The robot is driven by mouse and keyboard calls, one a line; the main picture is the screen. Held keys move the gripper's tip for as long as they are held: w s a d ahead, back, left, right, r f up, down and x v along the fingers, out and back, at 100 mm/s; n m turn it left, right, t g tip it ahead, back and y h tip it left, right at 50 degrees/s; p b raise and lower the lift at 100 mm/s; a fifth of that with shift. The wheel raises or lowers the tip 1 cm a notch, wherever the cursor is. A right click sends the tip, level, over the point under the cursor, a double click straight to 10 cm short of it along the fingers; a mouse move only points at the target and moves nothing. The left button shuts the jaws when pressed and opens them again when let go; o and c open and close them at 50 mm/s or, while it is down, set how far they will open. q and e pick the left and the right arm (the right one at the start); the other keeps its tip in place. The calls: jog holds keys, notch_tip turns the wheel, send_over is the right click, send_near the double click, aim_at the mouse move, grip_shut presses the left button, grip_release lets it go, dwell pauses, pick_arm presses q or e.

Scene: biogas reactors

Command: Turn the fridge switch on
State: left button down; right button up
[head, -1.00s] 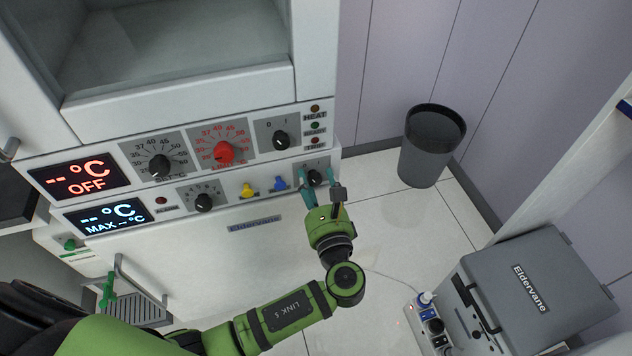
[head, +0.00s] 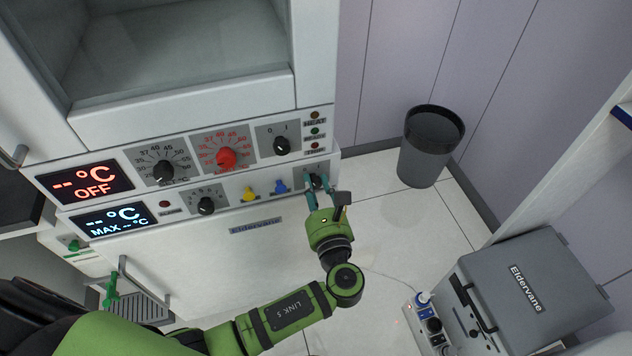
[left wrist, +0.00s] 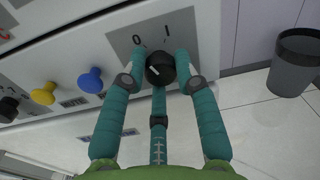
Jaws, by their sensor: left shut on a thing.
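The fridge switch is a black rotary knob (left wrist: 161,70) on a grey plate marked 0 and I, at the right end of the lower panel row. The knob also shows in the head view (head: 316,181), partly hidden by the fingers. My left gripper (head: 317,186) is shut on this knob, with one teal finger on each side; the left wrist view shows the grip (left wrist: 160,66) from close by. A short white mark shows on the knob's left side. My right gripper is not in view.
The red display (head: 88,184) reads OFF; the cyan display (head: 114,219) shows dashes and MAX. A yellow knob (head: 249,193) and a blue knob (head: 280,186) sit left of the switch. A dark bin (head: 430,147) stands right, a grey case (head: 532,292) lower right.

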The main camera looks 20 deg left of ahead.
pick_arm(q)
jog(key=m+p, duration=0.1)
jog(key=p, duration=0.1)
jog(key=r+m+p, duration=0.1)
jog(key=p, duration=0.1)
jog(key=shift+w+r, duration=0.1)
jog(key=shift+r, duration=0.15)
jog(key=m+p, duration=0.3)
jog(key=p, duration=0.1)
jog(key=shift+w+m, duration=0.1)
jog(key=shift+m, duration=0.3)
jog(key=m+p, duration=0.2)
jog(key=shift+f+m+p, duration=0.2)
jog(key=shift+m+p, duration=0.15)
jog(key=shift+m, duration=0.05)
jog(key=shift+d+f+m+p, duration=0.1)
jog(key=shift+m+p, duration=0.4)
jog(key=shift+m, duration=0.3)
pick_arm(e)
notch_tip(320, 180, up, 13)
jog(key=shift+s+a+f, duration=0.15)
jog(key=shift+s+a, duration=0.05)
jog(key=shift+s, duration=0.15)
pick_arm(q)
jog(key=c, duration=0.9)
grip_release()
jog(key=shift+c, duration=0.2)
jog(key=shift+f, duration=0.2)
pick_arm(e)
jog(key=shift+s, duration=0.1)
